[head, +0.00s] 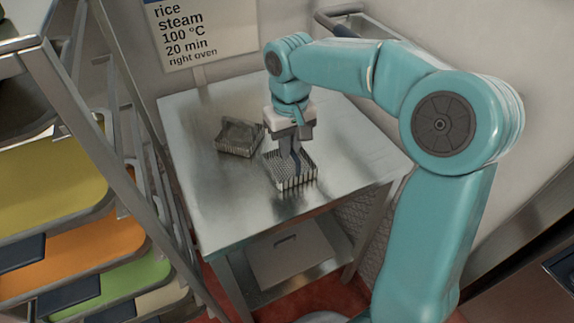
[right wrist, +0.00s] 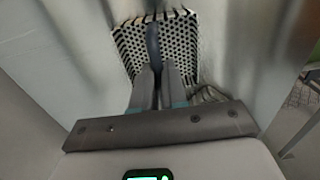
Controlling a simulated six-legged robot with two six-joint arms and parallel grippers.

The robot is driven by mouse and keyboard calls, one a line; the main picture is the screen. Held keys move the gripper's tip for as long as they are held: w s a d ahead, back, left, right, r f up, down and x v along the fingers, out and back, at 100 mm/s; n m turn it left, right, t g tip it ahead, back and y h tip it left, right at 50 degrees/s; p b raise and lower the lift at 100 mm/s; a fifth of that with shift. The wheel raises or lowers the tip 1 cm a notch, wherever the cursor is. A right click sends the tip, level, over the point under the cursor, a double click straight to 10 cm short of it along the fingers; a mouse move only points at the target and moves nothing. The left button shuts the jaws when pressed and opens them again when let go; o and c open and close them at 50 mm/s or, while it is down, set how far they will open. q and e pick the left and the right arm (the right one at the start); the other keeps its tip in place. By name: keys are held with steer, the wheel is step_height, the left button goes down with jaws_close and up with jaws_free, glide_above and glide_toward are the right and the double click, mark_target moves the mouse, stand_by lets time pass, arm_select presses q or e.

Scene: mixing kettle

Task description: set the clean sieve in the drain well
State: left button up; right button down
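A square metal sieve (head: 294,182) with a bright perforated floor and slotted walls is at the steel table, under my right gripper (head: 294,148). In the right wrist view, the sieve (right wrist: 128,42) shows its holes and a dark blue upright handle (right wrist: 152,42). The fingers of my right gripper (right wrist: 158,78) are close together around the lower handle. I cannot tell whether the sieve rests on the table or is just above it. A second, browner and duller sieve (head: 239,140) sits to its left. The drain well is not in view. My left gripper is not in view.
The steel table (head: 205,185) is otherwise bare, with free room in front and to the right. A rack with coloured trays (head: 55,205) stands close on the left. A wall sign (head: 185,28) hangs behind. A lower shelf holds a pale flat item (head: 290,258).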

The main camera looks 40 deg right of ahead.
steer(key=shift+r+p, duration=2.4)
steer(key=shift+r, duration=0.2)
steer(key=shift+f, duration=0.1)
